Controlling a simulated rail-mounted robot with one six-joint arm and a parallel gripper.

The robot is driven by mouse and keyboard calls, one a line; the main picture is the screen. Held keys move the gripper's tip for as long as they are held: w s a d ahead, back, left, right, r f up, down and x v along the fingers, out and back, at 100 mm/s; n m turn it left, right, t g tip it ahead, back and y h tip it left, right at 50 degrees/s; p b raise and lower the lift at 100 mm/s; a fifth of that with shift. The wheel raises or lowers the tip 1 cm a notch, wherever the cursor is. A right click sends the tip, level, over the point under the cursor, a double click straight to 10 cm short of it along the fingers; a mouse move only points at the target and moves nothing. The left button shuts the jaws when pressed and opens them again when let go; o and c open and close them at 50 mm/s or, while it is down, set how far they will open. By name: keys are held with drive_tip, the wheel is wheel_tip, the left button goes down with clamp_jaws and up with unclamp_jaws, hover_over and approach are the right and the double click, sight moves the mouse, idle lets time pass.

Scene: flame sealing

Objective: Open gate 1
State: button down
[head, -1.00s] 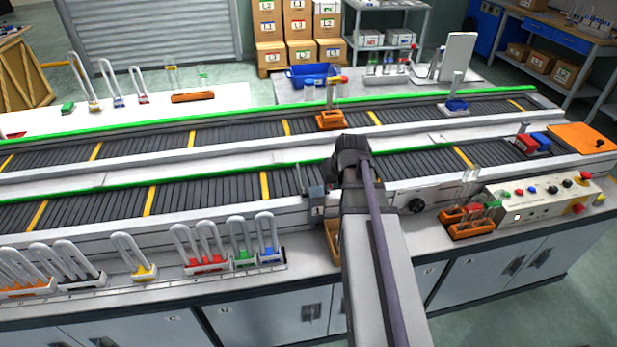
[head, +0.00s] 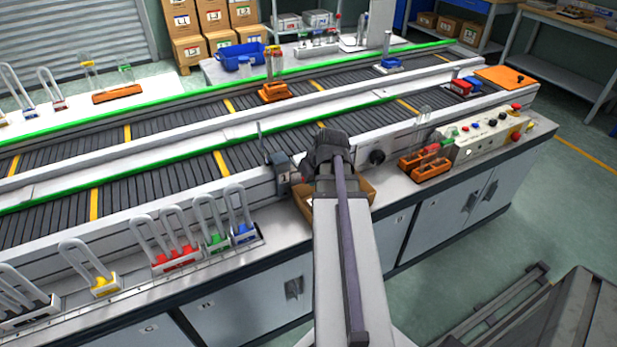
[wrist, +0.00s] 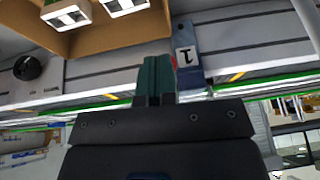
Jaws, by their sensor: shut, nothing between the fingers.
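Gate 1 is a small blue-grey block (head: 282,178) with a "1" label, on the front side of the near conveyor in the head view. A thin upright post (head: 260,138) stands just behind it. In the wrist view the block (wrist: 188,60) shows its label upside down, with a bit of red at its edge. My gripper's dark teal fingers (wrist: 155,80) are shut and empty, close beside the block on its left there. I cannot tell whether they touch it. In the head view my arm hides the fingertips.
A brown box (head: 370,187) sits beside my arm; the wrist view shows it with white labelled items inside (wrist: 85,45). A black knob (head: 376,157) and control panel (head: 480,135) lie to the right. An orange carrier (head: 274,92) is on the far conveyor.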

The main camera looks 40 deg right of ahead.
drive_tip(key=shift+s+f, duration=0.1)
drive_tip(key=shift+f, duration=0.25)
drive_tip(key=shift+a+r, duration=0.1)
idle(0.3)
drive_tip(key=p+v, duration=0.9)
drive_tip(key=v, duration=0.1)
drive_tip(key=shift+r+p, duration=0.3)
drive_tip(key=shift+s, duration=0.15)
